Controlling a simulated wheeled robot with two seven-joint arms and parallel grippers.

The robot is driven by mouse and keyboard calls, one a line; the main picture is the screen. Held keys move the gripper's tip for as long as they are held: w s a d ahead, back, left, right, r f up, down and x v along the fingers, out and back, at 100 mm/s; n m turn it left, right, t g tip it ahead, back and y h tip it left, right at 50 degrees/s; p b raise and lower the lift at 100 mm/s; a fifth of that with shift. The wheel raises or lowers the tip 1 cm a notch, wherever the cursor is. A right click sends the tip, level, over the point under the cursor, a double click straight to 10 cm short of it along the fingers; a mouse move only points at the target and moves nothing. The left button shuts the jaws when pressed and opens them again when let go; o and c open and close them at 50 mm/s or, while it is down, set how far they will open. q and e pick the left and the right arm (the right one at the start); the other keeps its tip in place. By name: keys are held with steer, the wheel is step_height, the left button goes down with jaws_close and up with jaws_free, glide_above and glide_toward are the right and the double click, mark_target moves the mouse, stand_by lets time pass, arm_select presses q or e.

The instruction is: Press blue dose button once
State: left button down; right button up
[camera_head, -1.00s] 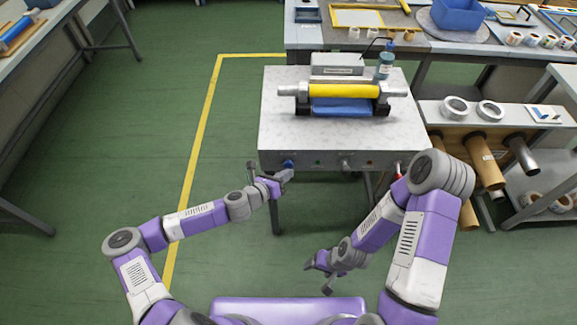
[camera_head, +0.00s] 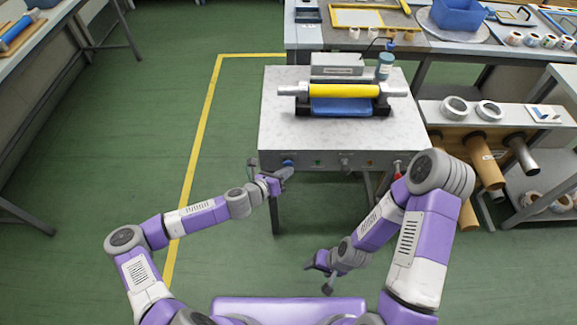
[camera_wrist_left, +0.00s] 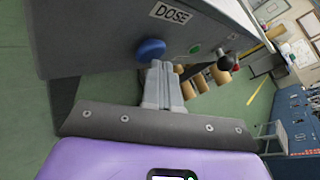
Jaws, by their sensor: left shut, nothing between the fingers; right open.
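The blue dose button (camera_head: 287,162) is on the front panel of the grey rewinder table (camera_head: 330,140), near its left end. In the left wrist view the blue button (camera_wrist_left: 151,49) is a round knob beside a DOSE label (camera_wrist_left: 170,13). My left gripper (camera_head: 285,174) is shut and empty, just in front of and slightly below the button. In the left wrist view its fingertips (camera_wrist_left: 160,66) appear right at the button's lower edge; whether they touch cannot be told. My right gripper (camera_head: 322,275) is open and empty, low in front of the table.
The yellow roll (camera_head: 343,90) lies on the machine above. A shelf with cardboard cores (camera_head: 476,150) stands at right. The green floor at left is clear.

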stand_by(0.4)
arm_select(q)
steer(key=shift+s+p, duration=0.35)
steer(key=shift+s, duration=0.55)
steer(key=shift+s, duration=0.1)
steer(key=s+p, duration=0.1)
steer(key=s, duration=0.3)
steer(key=shift+s, duration=0.4)
stand_by(0.4)
